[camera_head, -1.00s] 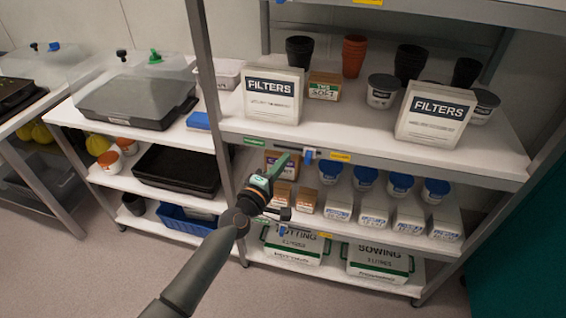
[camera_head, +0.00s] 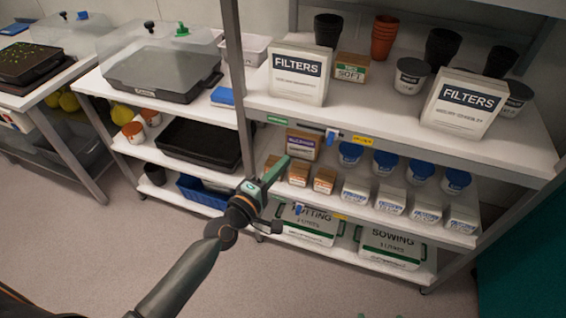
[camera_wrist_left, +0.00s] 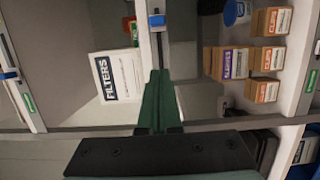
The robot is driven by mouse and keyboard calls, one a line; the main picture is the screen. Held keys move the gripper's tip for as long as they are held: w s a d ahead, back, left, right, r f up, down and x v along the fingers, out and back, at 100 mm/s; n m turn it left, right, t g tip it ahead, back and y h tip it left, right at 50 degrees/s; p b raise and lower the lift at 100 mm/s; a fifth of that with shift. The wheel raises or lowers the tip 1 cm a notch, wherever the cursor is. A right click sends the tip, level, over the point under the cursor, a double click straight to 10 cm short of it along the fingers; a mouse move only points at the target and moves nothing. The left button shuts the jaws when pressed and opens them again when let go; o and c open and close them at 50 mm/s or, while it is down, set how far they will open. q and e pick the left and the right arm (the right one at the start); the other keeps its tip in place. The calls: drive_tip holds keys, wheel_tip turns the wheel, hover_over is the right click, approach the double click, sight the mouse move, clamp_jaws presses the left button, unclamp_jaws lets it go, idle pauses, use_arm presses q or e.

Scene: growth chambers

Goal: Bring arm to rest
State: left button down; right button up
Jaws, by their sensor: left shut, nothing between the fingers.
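My left gripper (camera_head: 277,170) reaches in from the lower left of the head view, in front of the shelving unit. Its green fingers are shut with nothing between them. In the left wrist view the closed fingers (camera_wrist_left: 158,100) point toward the shelf, with the blue clip on the shelf edge just beyond them. The gripper appears apart from the shelf and its goods.
The shelf holds filter boxes (camera_head: 299,74), blue-lidded tubs (camera_head: 384,163), small brown cartons (camera_head: 299,173) and a sowing-mix bag (camera_head: 391,246). A bench with a covered tray (camera_head: 163,72) stands left. The floor (camera_head: 90,240) at lower left is clear.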

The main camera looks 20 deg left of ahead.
use_arm(q)
drive_tip(key=s+f+m+g+y+p, duration=0.1)
drive_tip(key=s+f+m+g+p, duration=0.3)
drive_tip(key=s+m, duration=0.4)
drive_tip(key=s+f+m+g+y+p, duration=0.1)
drive_tip(key=s+f+m+g+p, duration=0.3)
drive_tip(key=s+m, duration=0.4)
drive_tip(key=s+a+f+p, duration=0.1)
drive_tip(key=s+f, duration=0.1)
drive_tip(key=s, duration=0.5)
drive_tip(key=shift+s+f+m+y, duration=0.2)
drive_tip(key=shift+m+y, duration=0.1)
drive_tip(key=shift+m, duration=0.1)
